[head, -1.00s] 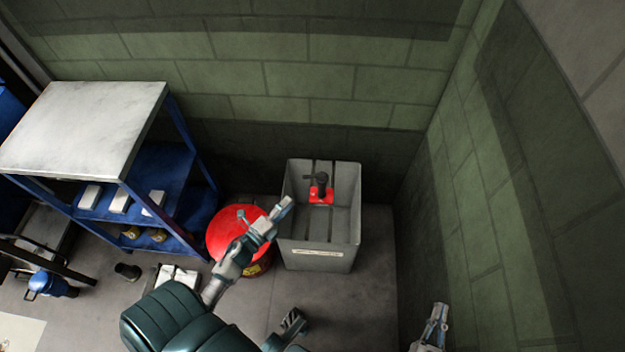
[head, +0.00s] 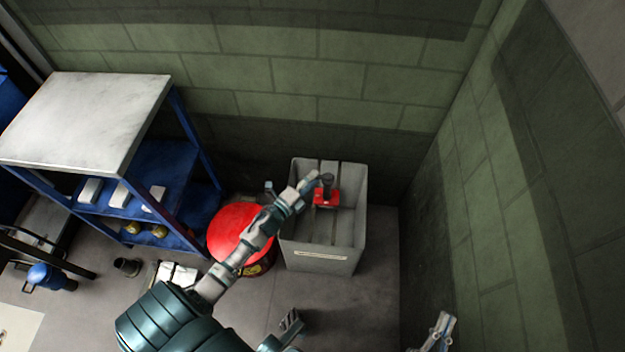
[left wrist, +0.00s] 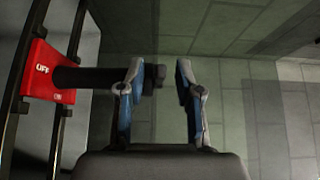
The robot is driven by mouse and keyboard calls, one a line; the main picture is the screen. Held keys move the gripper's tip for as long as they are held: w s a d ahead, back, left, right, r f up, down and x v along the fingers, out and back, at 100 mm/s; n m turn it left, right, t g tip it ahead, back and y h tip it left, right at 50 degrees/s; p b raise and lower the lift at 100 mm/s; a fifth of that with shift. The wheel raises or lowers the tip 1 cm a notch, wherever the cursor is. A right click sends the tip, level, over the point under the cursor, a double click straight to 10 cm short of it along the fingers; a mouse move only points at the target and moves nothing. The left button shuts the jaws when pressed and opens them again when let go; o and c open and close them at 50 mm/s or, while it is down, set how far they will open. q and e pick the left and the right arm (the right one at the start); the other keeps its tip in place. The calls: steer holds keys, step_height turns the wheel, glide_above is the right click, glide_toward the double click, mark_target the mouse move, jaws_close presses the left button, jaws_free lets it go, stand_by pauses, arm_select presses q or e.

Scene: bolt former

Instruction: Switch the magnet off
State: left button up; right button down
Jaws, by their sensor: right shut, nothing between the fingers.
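The magnet is a red block (head: 327,198) with a dark handle (head: 327,180), mounted inside a grey bin (head: 323,258). In the left wrist view the red block (left wrist: 40,72) shows at the left with "OFF" lettering, and its black handle (left wrist: 95,78) reaches right to the fingers. My left gripper (head: 315,181) is over the bin's left part, close beside the handle. In the left wrist view my left gripper (left wrist: 160,82) is open, with the handle's end by its left finger; whether they touch I cannot tell. My right gripper (head: 445,322) is shut and empty, low at the right.
A red drum (head: 232,222) stands left of the bin, under my left arm. A blue shelf unit (head: 160,170) with a pale top is further left. Block walls close in behind and to the right. Some floor is bare right of the bin.

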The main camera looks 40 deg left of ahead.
arm_select(q)
steer(key=shift+a+f, duration=0.15)
steer(key=shift+a, duration=0.2)
steer(key=c, duration=0.4)
steer(key=shift+s+a+f, duration=0.1)
steer(key=shift+a, duration=0.05)
jaws_close()
steer(key=shift+w+d+r+m+h, duration=0.2)
steer(key=shift+d+m+h, duration=0.35)
steer(key=shift+h, duration=0.25)
steer(key=shift+w+a+m+h, duration=0.1)
steer(key=shift+m+h, duration=0.25)
steer(key=shift+h, duration=0.05)
steer(key=shift+a+f+g+h, duration=0.1)
steer(key=shift+g+h, duration=0.2)
steer(key=shift+h, duration=0.2)
steer(key=shift+a+f+m, duration=0.1)
steer(key=shift+a+m, duration=0.1)
steer(key=shift+m, duration=0.1)
steer(key=shift+a+f, duration=0.1)
steer(key=shift+a, duration=0.15)
steer(key=shift+o, duration=2.4)
jaws_free()
steer(key=shift+d, duration=0.1)
steer(key=shift+o, duration=0.3)
steer(key=shift+w+d, duration=0.1)
steer(key=shift+w, duration=0.05)
steer(key=shift+r, duration=0.2)
arm_select(e)
steer(key=shift+a+r, duration=0.1)
